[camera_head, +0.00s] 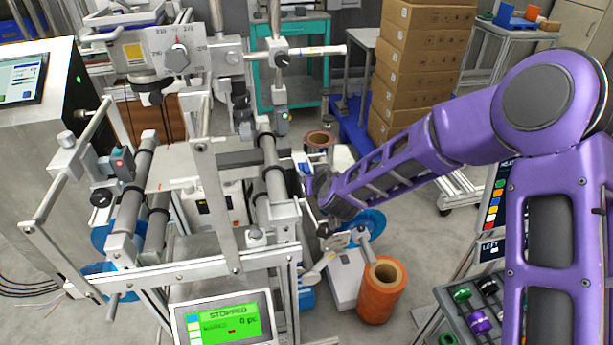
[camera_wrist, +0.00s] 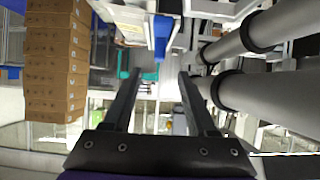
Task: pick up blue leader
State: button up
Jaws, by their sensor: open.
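My gripper (camera_wrist: 158,78) is open, with two dark fingers apart and nothing between them in the wrist view. In the head view my gripper (camera_head: 311,181) is beside the right side of the roller machine, and its fingers are hard to make out. A small blue piece (camera_wrist: 162,30), which may be the blue leader, shows beyond the fingertips at the top of the wrist view, against a pale surface. A blue patch (camera_head: 308,168) shows right by the gripper in the head view. I cannot tell whether they are the same thing. The gripper is not seen touching the blue piece.
The machine's grey rollers (camera_head: 272,165) stand close to the gripper; they also crowd the right of the wrist view (camera_wrist: 265,95). An orange roll (camera_head: 380,295) stands on the floor below my arm. Stacked cardboard boxes (camera_head: 420,65) and a teal cart (camera_head: 290,75) stand behind.

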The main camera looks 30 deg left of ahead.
aim_at(308, 171)
jog(key=x, duration=0.4)
jog(key=shift+w+a+f, duration=0.1)
jog(key=shift+a, duration=0.05)
jog(key=shift+f+b+x, duration=0.25)
jog(key=shift+b+x, duration=0.25)
jog(key=shift+x, duration=2.1)
grip_shut()
